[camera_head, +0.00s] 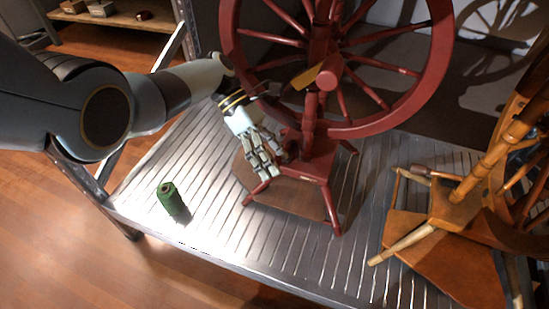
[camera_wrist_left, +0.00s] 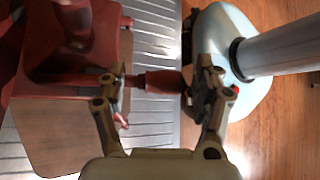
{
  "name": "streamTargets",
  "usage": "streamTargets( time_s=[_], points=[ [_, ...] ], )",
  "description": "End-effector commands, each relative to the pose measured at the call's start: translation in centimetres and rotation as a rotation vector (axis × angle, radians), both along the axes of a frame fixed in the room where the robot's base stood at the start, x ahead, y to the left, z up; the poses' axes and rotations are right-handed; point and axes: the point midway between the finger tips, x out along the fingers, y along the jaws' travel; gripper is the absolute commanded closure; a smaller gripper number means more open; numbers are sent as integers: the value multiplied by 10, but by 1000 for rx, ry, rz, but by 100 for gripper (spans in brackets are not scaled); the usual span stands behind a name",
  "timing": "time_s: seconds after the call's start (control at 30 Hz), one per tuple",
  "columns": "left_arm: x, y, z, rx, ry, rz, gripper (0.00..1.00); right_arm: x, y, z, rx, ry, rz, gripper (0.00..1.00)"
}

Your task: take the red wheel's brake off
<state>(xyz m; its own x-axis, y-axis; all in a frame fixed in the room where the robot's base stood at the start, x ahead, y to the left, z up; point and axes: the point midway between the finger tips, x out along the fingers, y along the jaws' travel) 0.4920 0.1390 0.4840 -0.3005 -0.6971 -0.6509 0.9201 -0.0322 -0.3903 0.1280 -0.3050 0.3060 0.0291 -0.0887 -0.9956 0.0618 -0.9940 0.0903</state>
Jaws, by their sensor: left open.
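The red spinning wheel (camera_head: 436,62) stands on a slatted metal table, with its red base block (camera_head: 308,160) low between its legs. My left gripper (camera_head: 264,167) reaches down beside the left end of that block. In the left wrist view a red turned peg with a thicker handle (camera_wrist_left: 160,82), apparently the brake, sticks out sideways from the block (camera_wrist_left: 62,84). The open fingers of the left gripper (camera_wrist_left: 162,88) stand on either side of the handle, with a gap between them. I cannot tell whether a finger touches it. My right gripper is not in view.
A green thread spool (camera_head: 170,199) stands on the metal table (camera_head: 216,225) at front left. A brown wooden spinning wheel (camera_head: 452,262) stands at the right. A shelf (camera_head: 118,20) with small items is at the back left. The table's front left is mostly clear.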

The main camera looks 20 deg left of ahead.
Motion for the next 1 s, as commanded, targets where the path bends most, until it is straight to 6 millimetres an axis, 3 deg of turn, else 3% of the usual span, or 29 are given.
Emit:
streamTargets(
  time_s=[0.5, 1.0],
  points=[
    [31, 71, 65, 2, -2, 3, 32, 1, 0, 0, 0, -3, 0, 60],
    [35, 81, 75, 1, 0, 1, 32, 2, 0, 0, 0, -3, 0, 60]
  ],
)
